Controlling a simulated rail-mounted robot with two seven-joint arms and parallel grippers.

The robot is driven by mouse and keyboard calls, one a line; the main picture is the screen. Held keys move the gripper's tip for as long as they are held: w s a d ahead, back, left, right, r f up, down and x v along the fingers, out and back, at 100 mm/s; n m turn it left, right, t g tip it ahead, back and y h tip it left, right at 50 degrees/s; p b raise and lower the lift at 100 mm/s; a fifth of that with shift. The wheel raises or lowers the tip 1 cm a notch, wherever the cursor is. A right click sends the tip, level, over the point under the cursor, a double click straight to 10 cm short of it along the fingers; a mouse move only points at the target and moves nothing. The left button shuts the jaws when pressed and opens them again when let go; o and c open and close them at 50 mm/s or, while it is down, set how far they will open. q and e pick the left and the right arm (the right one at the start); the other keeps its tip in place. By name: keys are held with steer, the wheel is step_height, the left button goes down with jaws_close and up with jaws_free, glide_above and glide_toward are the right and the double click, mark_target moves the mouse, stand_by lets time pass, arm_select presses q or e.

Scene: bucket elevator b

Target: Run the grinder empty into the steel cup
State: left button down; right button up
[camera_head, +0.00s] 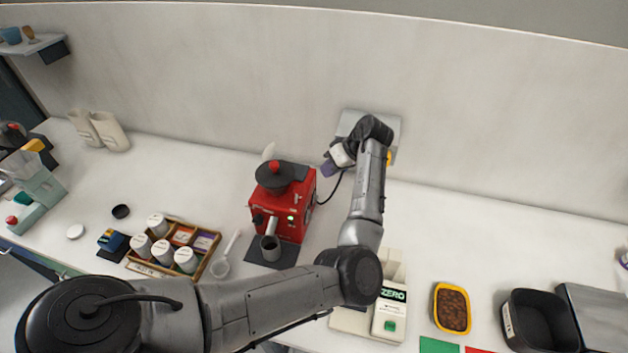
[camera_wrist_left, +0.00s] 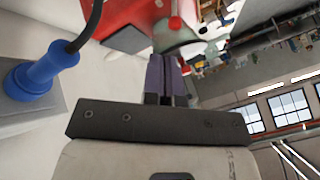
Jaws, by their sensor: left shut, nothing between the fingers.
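The red grinder (camera_head: 292,207) stands on the counter with a dark hopper on top and a small green light on its front. The steel cup (camera_head: 271,246) stands upright under the grinder's front on a dark mat. My left gripper (camera_head: 329,169) is shut and empty, in the air to the right of the grinder and behind it, near the wall. In the left wrist view its purple fingers (camera_wrist_left: 167,78) are together, and the red grinder (camera_wrist_left: 118,14) shows beyond them. My right gripper is not in view.
A black cable runs to a blue plug (camera_wrist_left: 45,70) at a grey wall box (camera_head: 389,122). A wooden tray (camera_head: 208,268) of white jars stands left of the cup. The back-right counter is clear.

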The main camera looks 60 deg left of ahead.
mark_target(296, 196)
arm_select(q)
steer(key=p+x, duration=0.1)
steer(key=x, duration=0.8)
steer(key=shift+f, duration=0.25)
steer(key=shift+s+a, duration=0.1)
steer(key=shift+s, duration=0.05)
steer(key=shift+s+a+p, duration=0.1)
steer(key=shift+s+p, duration=0.05)
steer(key=shift+p, duration=0.2)
